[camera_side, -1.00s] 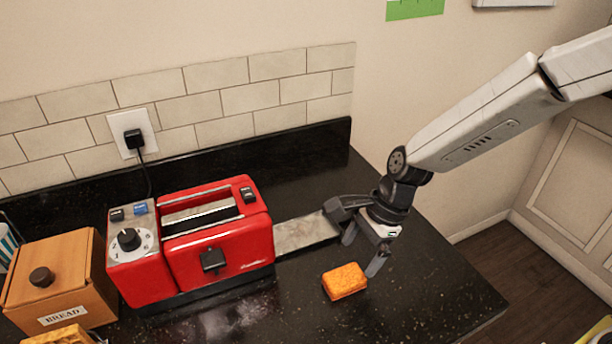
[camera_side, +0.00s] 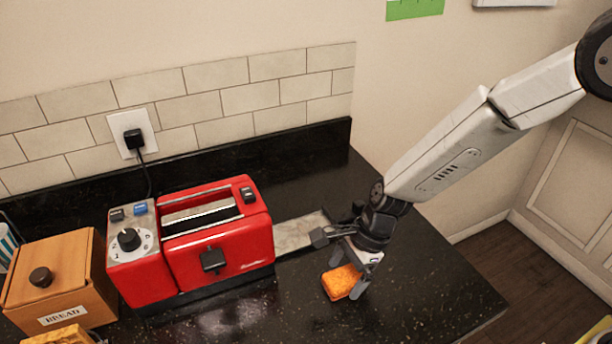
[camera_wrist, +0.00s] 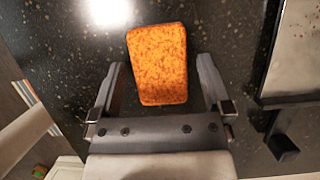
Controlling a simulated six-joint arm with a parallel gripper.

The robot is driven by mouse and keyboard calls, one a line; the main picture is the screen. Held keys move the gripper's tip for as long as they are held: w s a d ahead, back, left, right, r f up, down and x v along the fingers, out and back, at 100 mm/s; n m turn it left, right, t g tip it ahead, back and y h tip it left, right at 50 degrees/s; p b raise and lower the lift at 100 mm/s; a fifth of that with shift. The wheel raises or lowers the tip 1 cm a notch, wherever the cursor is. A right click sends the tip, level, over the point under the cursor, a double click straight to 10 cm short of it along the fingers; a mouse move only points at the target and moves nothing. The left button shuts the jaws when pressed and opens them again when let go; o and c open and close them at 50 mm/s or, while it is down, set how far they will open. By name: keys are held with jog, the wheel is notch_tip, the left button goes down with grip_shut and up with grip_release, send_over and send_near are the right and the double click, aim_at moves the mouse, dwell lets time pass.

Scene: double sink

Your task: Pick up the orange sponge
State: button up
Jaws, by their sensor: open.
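The orange sponge (camera_side: 341,281) lies flat on the black countertop, to the right of the red toaster. In the wrist view the sponge (camera_wrist: 157,65) sits between and partly ahead of the two fingers. In the wrist view my gripper (camera_wrist: 160,75) has one finger on each side of the sponge, with a gap on both sides. In the side view the far finger is partly hidden.
The red toaster (camera_side: 222,248) stands left of the sponge, with a grey flat plate (camera_side: 299,233) beside it. A wooden bread box (camera_side: 55,280) is at far left. The counter in front of the sponge is clear; its edge lies to the right.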

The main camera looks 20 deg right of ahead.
jog(key=shift+a+f, duration=0.2)
jog(key=shift+f, duration=0.25)
jog(key=c, duration=1.1)
jog(key=shift+r, duration=0.15)
jog(key=shift+r, duration=0.85)
jog(key=shift+s+d+r, duration=1)
jog(key=shift+s+r, duration=0.85)
jog(key=shift+s, duration=0.25)
jog(key=shift+s+d+r, duration=1)
jog(key=shift+s+r, duration=0.8)
jog(key=shift+s, duration=0.3)
jog(key=shift+s+d+r, duration=1)
jog(key=shift+s+r, duration=0.85)
jog(key=shift+s, duration=0.25)
